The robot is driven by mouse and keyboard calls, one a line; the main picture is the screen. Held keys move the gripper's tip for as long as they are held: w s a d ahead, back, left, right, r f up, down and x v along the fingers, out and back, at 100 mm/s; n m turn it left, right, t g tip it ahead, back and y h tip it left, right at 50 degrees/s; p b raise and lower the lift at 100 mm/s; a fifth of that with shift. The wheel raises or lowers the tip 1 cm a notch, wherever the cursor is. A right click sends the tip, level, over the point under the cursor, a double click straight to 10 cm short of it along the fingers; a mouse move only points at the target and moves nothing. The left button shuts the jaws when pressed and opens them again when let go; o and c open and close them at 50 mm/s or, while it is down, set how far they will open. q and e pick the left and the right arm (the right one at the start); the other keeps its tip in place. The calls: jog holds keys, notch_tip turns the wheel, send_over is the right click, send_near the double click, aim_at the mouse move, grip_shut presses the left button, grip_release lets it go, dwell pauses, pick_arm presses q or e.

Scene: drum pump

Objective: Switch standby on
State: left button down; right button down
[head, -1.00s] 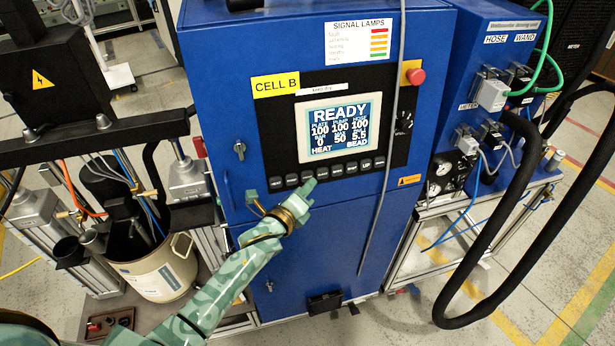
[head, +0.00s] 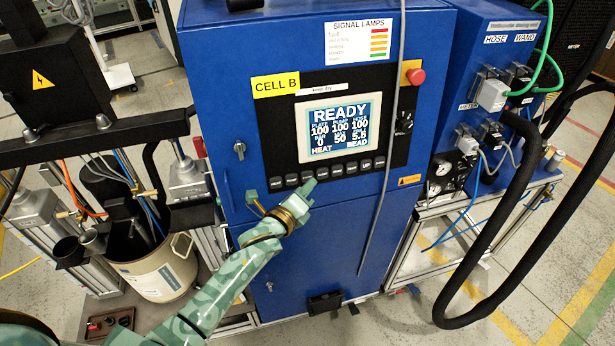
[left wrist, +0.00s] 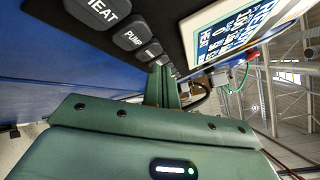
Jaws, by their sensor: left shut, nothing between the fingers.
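The blue control cabinet (head: 290,80) marked CELL B carries a screen (head: 339,126) that reads READY, with HEAT and BEAD at its foot. Below the screen is a row of dark push buttons (head: 351,170); their labels are too small to read in the head view. My left gripper (head: 307,190) is shut and empty, its tips at the button row, left of its middle. The left wrist view shows the HEAT button (left wrist: 104,9) and the PUMP button (left wrist: 129,39) beside the shut fingers (left wrist: 164,88). The fingers partly hide buttons further along. Whether they touch a button I cannot tell.
A red emergency stop (head: 415,76) sits at the panel's upper right. A grey cable (head: 384,190) hangs down the cabinet front, right of my gripper. A signal lamps label (head: 358,41) is above the screen. Drum equipment (head: 157,268) stands at the left.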

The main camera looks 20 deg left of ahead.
pick_arm(q)
jog(key=shift+w, duration=0.1)
dwell(0.4)
jog(key=shift+w+a, duration=0.25)
jog(key=shift+w+a+f+b, duration=0.1)
jog(key=shift+w+a+b, duration=0.15)
jog(key=shift+w+b, duration=0.1)
dwell(0.7)
dwell(0.4)
jog(key=shift+s+d+p, duration=0.35)
jog(key=shift+s+d, duration=0.15)
jog(key=shift+s, duration=0.2)
jog(key=s+d, duration=0.1)
jog(key=s+p, duration=0.1)
jog(key=s+d+r, duration=0.1)
jog(key=s, duration=0.1)
jog(key=shift+d+r+p, duration=0.1)
jog(key=shift+d+p, duration=0.2)
jog(key=shift+d, duration=0.05)
